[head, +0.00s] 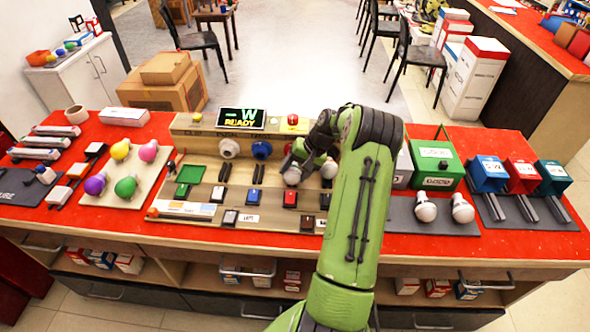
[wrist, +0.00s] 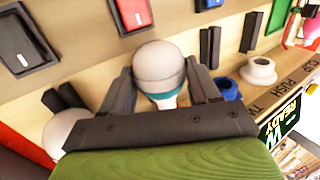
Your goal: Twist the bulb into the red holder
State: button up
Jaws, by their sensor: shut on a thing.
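My gripper (head: 297,165) is over the right half of the wooden panel, its dark fingers closed on a white bulb (head: 292,176). In the wrist view, the bulb (wrist: 159,64) sits between the two fingers, its round white end pointing away from the palm and a teal band showing below it. I cannot tell whether the bulb's base touches a holder. A second white bulb (head: 329,168) is just right of my gripper; a white round form (wrist: 66,130) shows at the wrist view's lower left.
A white holder (head: 229,148) and a blue holder (head: 262,150) are on the panel, left of my gripper. A display (head: 241,118) reads READY. Switches, including a red one (head: 290,198), line the panel's front. Colored bulbs (head: 121,149) lie left; two white bulbs (head: 426,210) lie right.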

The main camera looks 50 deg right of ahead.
aim_at(296, 164)
jog(key=shift+w+d+p, duration=0.6)
jog(key=shift+w+d, duration=0.05)
jog(key=shift+d, duration=0.15)
jog(key=shift+w+d+p, duration=0.4)
jog(key=shift+d+p, duration=0.1)
jog(key=shift+p, duration=0.05)
dwell(1.2)
jog(key=shift+s+d+f+t+y, duration=0.1)
jog(key=shift+t+y, duration=0.6)
jog(key=shift+t, duration=0.1)
jog(key=shift+s+d+f+t+y, duration=0.1)
jog(key=shift+s+f+t+y, duration=0.05)
jog(key=shift+t+y, duration=0.5)
jog(key=shift+c, duration=0.4)
